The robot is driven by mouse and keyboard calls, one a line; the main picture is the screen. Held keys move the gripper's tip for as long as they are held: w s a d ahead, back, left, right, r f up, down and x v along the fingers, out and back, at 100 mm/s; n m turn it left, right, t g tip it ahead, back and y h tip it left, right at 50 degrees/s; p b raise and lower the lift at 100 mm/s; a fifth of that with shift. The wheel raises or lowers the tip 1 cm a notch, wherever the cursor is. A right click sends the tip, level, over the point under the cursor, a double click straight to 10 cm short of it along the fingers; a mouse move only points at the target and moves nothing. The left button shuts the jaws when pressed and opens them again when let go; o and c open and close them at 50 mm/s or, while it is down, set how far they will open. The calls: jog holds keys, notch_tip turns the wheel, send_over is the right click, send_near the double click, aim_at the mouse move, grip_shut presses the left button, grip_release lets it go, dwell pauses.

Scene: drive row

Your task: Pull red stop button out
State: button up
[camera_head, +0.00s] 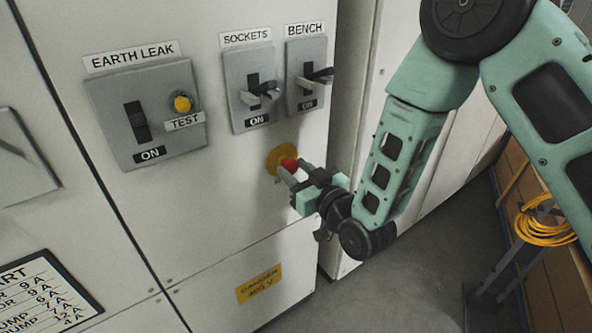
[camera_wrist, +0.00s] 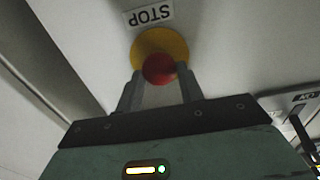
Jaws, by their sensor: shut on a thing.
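The red stop button (camera_head: 289,164) sits on a round yellow plate (camera_head: 274,158) on the pale cabinet front, below the bench switch. In the wrist view the red button (camera_wrist: 159,69) shows in front of the yellow plate (camera_wrist: 160,45), with a STOP label (camera_wrist: 149,15) upside down beside it. My gripper (camera_head: 287,177) is at the button, and in the wrist view its two fingers (camera_wrist: 159,88) lie on either side of the red head and are shut on it. The finger contact is partly hidden by the button head.
Above are the sockets switch (camera_head: 249,88), the bench switch (camera_head: 306,76) and the earth leak box (camera_head: 148,115) with its yellow test button (camera_head: 182,103). A yellow danger label (camera_head: 259,284) is below. Clear floor (camera_head: 400,285) and a stand with yellow cable (camera_head: 545,228) are to the right.

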grip_shut()
jog(key=shift+s+d+f+b, duration=0.15)
jog(key=shift+s+b, duration=0.05)
jog(key=shift+b, duration=0.15)
jog(key=shift+s+d, duration=0.25)
jog(key=shift+s, duration=0.15)
jog(key=o, duration=0.9)
grip_release()
jog(key=shift+s+d, duration=0.1)
